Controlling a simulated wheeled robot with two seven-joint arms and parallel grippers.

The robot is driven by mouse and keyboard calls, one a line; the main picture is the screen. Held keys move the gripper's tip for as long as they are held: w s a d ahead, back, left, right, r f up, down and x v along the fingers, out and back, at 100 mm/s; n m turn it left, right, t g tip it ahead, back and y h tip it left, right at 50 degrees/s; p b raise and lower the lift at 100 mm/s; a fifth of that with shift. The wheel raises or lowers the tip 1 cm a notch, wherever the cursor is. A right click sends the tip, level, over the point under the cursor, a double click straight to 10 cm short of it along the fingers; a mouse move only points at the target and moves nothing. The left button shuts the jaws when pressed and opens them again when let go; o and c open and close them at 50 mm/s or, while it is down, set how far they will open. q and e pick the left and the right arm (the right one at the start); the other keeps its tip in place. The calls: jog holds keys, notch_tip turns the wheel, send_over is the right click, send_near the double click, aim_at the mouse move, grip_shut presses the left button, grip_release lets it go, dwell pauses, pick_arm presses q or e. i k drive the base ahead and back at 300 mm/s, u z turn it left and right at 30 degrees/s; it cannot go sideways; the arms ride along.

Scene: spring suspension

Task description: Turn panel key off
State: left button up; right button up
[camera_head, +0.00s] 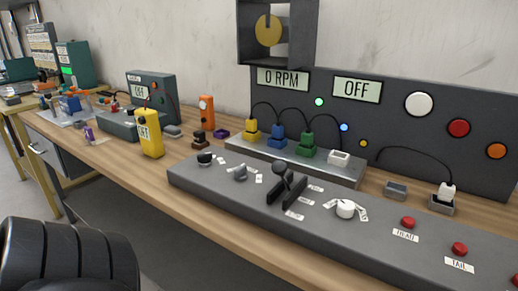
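A long dark grey control panel (325,231) lies along the front of the wooden bench. On the upright board behind, one display (357,88) reads OFF and another (283,78) reads 0 RPM. Neither gripper is in view.
Behind the panel, a grey strip (310,168) holds yellow, blue, green and white plugs.

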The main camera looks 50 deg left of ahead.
aim_at(204, 160)
jog(key=u, duration=2)
